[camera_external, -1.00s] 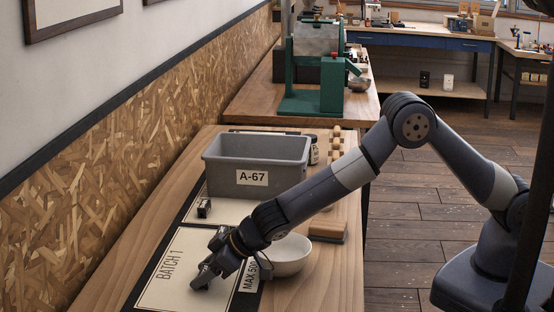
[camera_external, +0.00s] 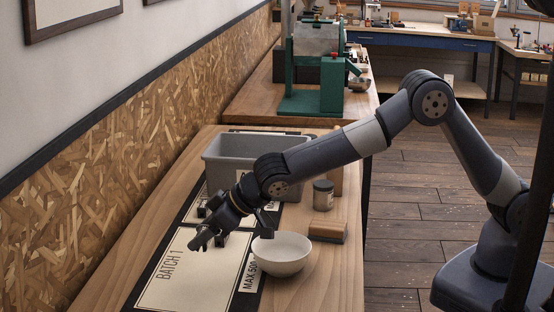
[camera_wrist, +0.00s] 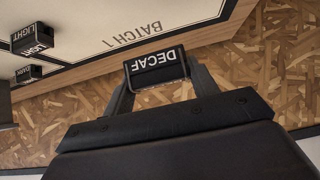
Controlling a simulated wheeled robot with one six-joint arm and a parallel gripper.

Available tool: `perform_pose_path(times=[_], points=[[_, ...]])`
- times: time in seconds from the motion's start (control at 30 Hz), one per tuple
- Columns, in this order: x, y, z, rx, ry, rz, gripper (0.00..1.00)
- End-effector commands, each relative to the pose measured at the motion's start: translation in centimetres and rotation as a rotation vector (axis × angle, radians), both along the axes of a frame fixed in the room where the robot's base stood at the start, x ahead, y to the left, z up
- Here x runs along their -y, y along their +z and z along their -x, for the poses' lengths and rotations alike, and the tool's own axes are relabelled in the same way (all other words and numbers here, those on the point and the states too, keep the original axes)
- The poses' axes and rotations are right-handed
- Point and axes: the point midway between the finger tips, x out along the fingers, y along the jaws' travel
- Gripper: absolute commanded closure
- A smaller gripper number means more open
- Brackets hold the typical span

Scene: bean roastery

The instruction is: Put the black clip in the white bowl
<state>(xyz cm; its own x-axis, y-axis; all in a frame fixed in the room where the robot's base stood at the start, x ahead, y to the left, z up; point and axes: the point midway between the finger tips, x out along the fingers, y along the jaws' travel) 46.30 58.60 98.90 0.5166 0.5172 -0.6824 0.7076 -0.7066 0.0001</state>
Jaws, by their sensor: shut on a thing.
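A small black clip (camera_wrist: 156,66) with a white DECAF label is between the fingers of my gripper (camera_wrist: 160,86) in the wrist view. My gripper is shut on it. In the external view my gripper (camera_external: 207,242) is over the BATCH 1 sheet, left of the white bowl; the held clip is hard to make out there. The white bowl (camera_external: 283,262) stands upright on the table, right of the sheet, and no clip shows in it. The bowl is not in the wrist view. Two similar black pieces, labelled LIGHT (camera_wrist: 33,40) and DARK (camera_wrist: 27,75), show at the left.
A grey bin (camera_external: 225,150) stands behind my gripper, partly hidden by my arm. The chipboard wall (camera_external: 110,170) runs along the left. The BATCH 1 sheet (camera_external: 180,280) is mostly clear.

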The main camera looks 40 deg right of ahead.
Motion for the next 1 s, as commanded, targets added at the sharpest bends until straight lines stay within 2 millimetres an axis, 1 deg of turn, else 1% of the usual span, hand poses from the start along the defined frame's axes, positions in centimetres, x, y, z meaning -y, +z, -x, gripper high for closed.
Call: perform_pose_path(times=[0.03,0.17,0.4,0.5,0.6,0.7,0.8,0.87,0.97,1.0], points=[[0.6,0.7,-0.1,0.001,-0.001,-0.001,0.65],[3.3,2.3,0.0,-0.002,-0.002,-0.001,0.65],[10.5,5.1,1.0,-0.005,-0.002,0.0,0.65],[13.3,5.8,1.7,-0.004,-0.004,0.0,0.65],[15.6,6.3,2.4,-0.002,-0.006,-0.002,0.65],[17.2,6.6,3.0,-0.002,-0.006,-0.002,0.65],[18.2,6.7,3.4,0.0,-0.007,0.0,0.65],[18.5,6.4,3.5,0.0,-0.007,0.0,0.65],[18.7,4.8,3.6,-0.002,-0.007,0.004,0.65],[18.8,4.0,3.6,-0.003,-0.006,0.004,0.65]])
